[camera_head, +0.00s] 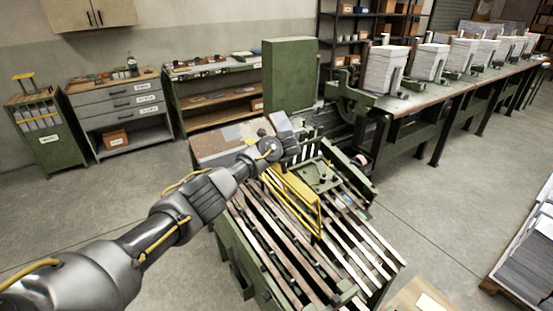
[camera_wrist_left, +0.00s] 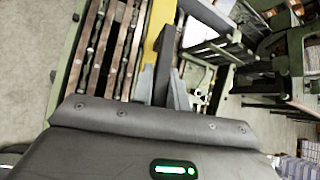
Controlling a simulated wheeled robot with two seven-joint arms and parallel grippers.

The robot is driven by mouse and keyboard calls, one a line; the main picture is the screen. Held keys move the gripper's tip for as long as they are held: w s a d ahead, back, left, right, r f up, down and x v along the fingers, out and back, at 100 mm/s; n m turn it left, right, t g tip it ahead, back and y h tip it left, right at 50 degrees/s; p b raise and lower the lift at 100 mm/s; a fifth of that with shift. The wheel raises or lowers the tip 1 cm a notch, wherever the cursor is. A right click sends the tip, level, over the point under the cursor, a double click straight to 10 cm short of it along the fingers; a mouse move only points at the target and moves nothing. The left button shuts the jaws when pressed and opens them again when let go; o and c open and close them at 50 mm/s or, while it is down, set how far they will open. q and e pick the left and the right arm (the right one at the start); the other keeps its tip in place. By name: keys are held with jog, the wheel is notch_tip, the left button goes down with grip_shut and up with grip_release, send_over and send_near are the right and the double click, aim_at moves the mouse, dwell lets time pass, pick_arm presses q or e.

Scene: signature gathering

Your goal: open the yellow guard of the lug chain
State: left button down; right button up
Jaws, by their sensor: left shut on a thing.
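The yellow guard (camera_head: 292,198) is a barred frame standing over the slatted lug chain (camera_head: 290,245) in the head view. My left arm reaches in from the left, and my left gripper (camera_head: 292,146) is at the guard's far end. In the left wrist view the yellow guard (camera_wrist_left: 154,32) runs up from between the dark fingers of my left gripper (camera_wrist_left: 163,88), which is shut on it. The exact grip spot is partly hidden by the fingers and hand. My right gripper is not in view.
A green machine cabinet (camera_head: 289,75) stands behind the chain. A long table (camera_head: 440,92) with several paper stacks runs back right. A drawer unit (camera_head: 118,110) and a shelf bench (camera_head: 212,90) line the back wall. The floor left of the chain is clear.

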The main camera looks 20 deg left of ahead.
pick_arm(q)
jog(key=shift+d, duration=0.1)
jog(key=c, duration=1.4)
grip_release()
jog(key=shift+w, duration=0.1)
jog(key=b+v, duration=0.1)
jog(key=v, duration=0.9)
jog(key=shift+s+r, duration=0.25)
jog(key=shift+r, duration=0.05)
jog(key=shift+d, duration=0.2)
